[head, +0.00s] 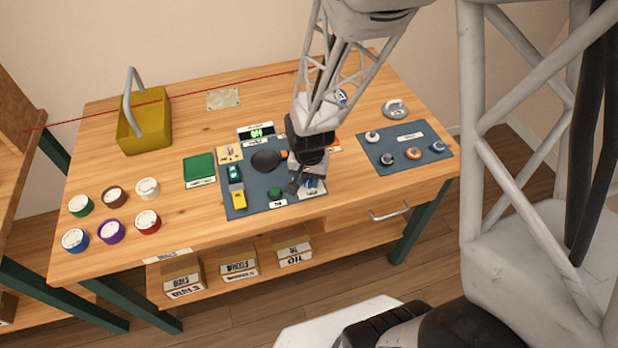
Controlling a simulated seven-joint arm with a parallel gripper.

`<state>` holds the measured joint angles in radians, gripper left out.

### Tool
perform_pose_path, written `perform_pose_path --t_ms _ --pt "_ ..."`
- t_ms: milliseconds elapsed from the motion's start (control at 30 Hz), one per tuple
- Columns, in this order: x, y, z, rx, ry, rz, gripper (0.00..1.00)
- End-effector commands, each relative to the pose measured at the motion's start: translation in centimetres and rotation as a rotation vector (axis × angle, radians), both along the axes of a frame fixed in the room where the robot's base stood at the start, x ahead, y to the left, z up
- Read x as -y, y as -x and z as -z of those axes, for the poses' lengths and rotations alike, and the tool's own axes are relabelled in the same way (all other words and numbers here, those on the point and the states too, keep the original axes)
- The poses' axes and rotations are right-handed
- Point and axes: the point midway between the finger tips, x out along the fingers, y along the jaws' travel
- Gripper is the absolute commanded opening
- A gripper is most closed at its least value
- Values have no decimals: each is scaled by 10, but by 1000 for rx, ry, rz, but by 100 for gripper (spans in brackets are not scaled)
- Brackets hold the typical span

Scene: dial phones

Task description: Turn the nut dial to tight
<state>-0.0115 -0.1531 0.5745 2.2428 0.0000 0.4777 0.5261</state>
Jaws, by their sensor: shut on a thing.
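My gripper (303,186) points down over the right front part of a dark blue-grey mat (237,211) on the workbench. Its dark fingers are shut on a small blue and white thing (311,184), which looks like the nut dial. The gripper covers much of it, so its pointer and the word tight cannot be read. A white label (311,194) lies beside it.
On the mat are a green knob (274,193), a black round piece (265,160) and toy cars (238,199). A lit green display (256,133) stands behind. Another mat (417,163) with several knobs lies right. Paint tins (148,222) stand left, near a yellow toolbox (146,122).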

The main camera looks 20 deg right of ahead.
Motion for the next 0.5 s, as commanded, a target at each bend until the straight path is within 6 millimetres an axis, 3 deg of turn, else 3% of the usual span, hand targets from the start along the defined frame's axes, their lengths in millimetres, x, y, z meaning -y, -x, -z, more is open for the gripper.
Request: perform_pose_path --t_ms 500 --pt "0 0 0 0 0 480 5"
